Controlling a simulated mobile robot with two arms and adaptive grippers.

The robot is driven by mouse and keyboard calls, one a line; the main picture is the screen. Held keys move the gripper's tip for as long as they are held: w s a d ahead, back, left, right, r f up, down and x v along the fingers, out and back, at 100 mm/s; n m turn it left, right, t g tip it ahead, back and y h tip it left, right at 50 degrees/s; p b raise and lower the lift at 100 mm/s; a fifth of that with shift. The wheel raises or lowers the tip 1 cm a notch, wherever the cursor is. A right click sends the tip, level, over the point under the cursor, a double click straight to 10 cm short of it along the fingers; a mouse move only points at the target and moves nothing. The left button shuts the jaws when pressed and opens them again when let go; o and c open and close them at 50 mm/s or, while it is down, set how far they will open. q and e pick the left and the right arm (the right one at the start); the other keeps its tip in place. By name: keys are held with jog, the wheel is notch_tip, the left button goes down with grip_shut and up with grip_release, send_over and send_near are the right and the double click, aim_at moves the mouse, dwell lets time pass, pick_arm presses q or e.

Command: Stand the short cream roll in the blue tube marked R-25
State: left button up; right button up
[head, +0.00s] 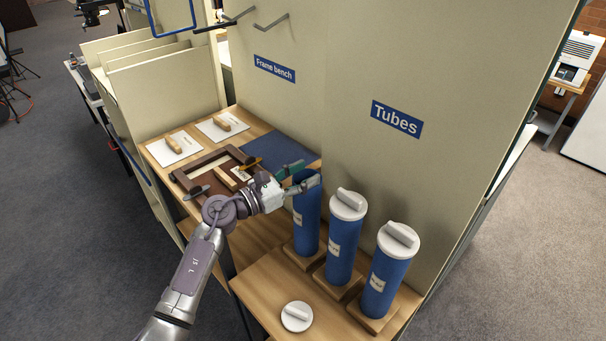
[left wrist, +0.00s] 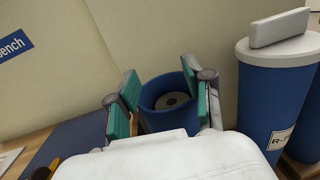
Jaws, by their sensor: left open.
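The leftmost blue tube (head: 307,220) stands upright on a wooden base with its lid off. In the left wrist view its open mouth (left wrist: 150,92) shows a pale ring-shaped end with a dark centre, which looks like the cream roll (left wrist: 183,98), down inside below the rim. The rest of the roll is hidden by the tube wall. My left gripper (head: 304,176) is open at the tube's mouth, its green-padded fingers (left wrist: 160,93) on either side of the opening, holding nothing. The tube's label is too small to read. My right gripper is not in view.
Two lidded blue tubes (head: 342,245) (head: 383,280) stand close to the right. A loose white lid (head: 297,316) lies on the wooden bench in front. A brown frame (head: 205,168) and tools lie on the bench to the left. A cream wall panel (head: 350,70) rises behind.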

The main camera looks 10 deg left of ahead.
pick_arm(q)
jog(key=f, duration=0.1)
jog(key=s+f, duration=0.1)
jog(key=f, duration=0.1)
jog(key=shift+s+a+f+g, duration=0.15)
jog(key=shift+s+g, duration=0.15)
jog(key=shift+s, duration=0.05)
jog(key=r+v, duration=0.2)
jog(key=v, duration=0.8)
jog(key=shift+w+a, duration=0.3)
jog(key=shift+a, duration=0.05)
jog(key=shift+s+r, duration=0.35)
jog(key=shift+r, duration=0.05)
jog(key=shift+a, duration=0.15)
